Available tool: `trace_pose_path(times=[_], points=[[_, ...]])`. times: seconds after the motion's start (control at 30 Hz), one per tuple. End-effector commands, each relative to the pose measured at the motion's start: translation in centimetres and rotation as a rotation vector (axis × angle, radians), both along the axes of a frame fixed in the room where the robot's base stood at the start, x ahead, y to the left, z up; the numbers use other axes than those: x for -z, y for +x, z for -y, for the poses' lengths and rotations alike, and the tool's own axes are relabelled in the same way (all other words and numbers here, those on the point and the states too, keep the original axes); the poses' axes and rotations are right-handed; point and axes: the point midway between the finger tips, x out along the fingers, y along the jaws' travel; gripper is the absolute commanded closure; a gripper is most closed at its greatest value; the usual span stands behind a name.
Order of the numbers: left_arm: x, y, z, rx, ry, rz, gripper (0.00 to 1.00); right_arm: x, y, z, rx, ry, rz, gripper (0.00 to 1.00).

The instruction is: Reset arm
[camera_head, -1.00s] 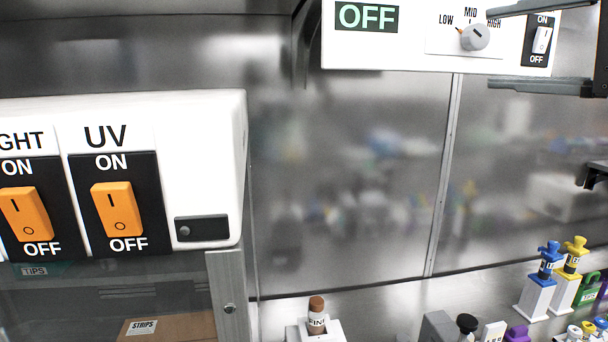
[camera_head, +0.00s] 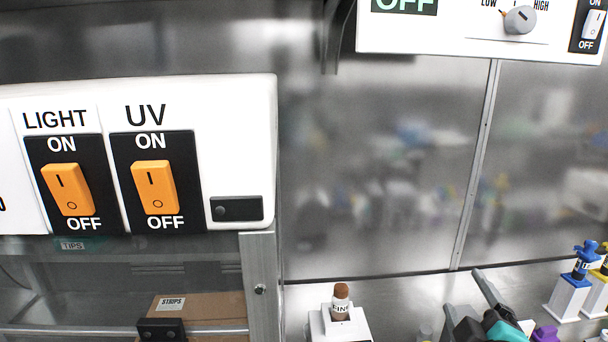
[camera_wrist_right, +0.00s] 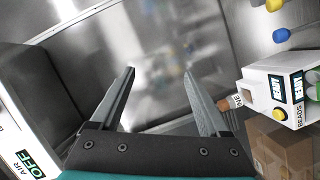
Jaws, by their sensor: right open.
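My right gripper (camera_head: 474,292) is low in the head view, right of centre, in front of the steel back wall. Its grey fingers and a teal part show above the bottom edge. In the right wrist view my right gripper (camera_wrist_right: 159,73) is open, with nothing between its two fingers. It is below and clear of the white control panel (camera_head: 450,38) with the grey knob (camera_head: 520,19) and a rocker switch (camera_head: 593,25). My left gripper is not seen.
A white box (camera_head: 240,130) with orange LIGHT (camera_head: 68,190) and UV (camera_head: 155,187) switches fills the left. A brown-capped vial (camera_head: 341,300) stands in a white holder (camera_head: 350,327). Blue-topped (camera_head: 585,262) and yellow-topped items stand at right. A cardboard box (camera_head: 215,310) sits lower left.

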Motion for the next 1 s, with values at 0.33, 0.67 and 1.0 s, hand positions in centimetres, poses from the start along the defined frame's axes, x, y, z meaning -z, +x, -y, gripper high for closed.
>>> trace_pose_path(times=[0.33,0.67,1.0], points=[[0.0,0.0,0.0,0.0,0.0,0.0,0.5,18.5,-14.4,-5.3,0.297,0.679,-0.67,0.21],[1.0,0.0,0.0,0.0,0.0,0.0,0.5,27.1,-21.2,-9.1,0.45,0.88,-0.956,0.21],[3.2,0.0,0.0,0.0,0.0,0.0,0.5,40.4,-21.5,-9.2,0.466,0.861,-1.004,0.21]])
